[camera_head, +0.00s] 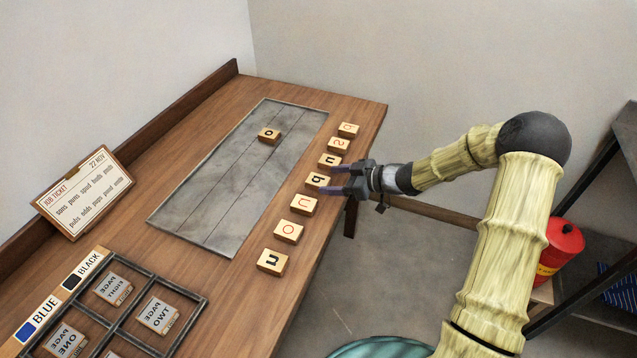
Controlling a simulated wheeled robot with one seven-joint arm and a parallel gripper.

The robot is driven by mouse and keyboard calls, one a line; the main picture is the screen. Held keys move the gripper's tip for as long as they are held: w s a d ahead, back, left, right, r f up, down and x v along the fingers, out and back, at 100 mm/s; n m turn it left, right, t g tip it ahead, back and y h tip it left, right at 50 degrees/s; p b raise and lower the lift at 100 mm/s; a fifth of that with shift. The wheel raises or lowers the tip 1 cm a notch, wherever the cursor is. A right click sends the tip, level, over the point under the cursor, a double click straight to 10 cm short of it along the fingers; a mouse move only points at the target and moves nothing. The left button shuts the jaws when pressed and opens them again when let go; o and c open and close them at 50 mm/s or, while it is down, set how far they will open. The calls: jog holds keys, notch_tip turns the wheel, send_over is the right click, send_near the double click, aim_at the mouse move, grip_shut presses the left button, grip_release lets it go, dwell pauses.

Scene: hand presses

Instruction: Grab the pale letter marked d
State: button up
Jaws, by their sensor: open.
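A row of pale letter blocks lies along the table's right edge in the head view. One block (315,181) bears a black glyph with a bowl and stem, which could be a d, b or q; I cannot tell which. My gripper (328,179) is open, with its two dark fingers pointing left at this block's right side. The fingertips overlap the block's right edge in the picture. I cannot tell whether they touch it or are above it. Nothing shows gripped between the fingers.
Close neighbours are a black-marked block (329,160) behind and a red-marked block (304,204) in front. A job ticket (83,190) and a divided tray (190,316) are at left. A red can (562,245) stands at right.

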aim_at(320, 181)
jog(key=x, duration=0.5)
jog(key=shift+w+f, duration=0.15)
jog(key=shift+f, duration=0.15)
jog(key=shift+d, duration=0.15)
jog(key=c, duration=1.1)
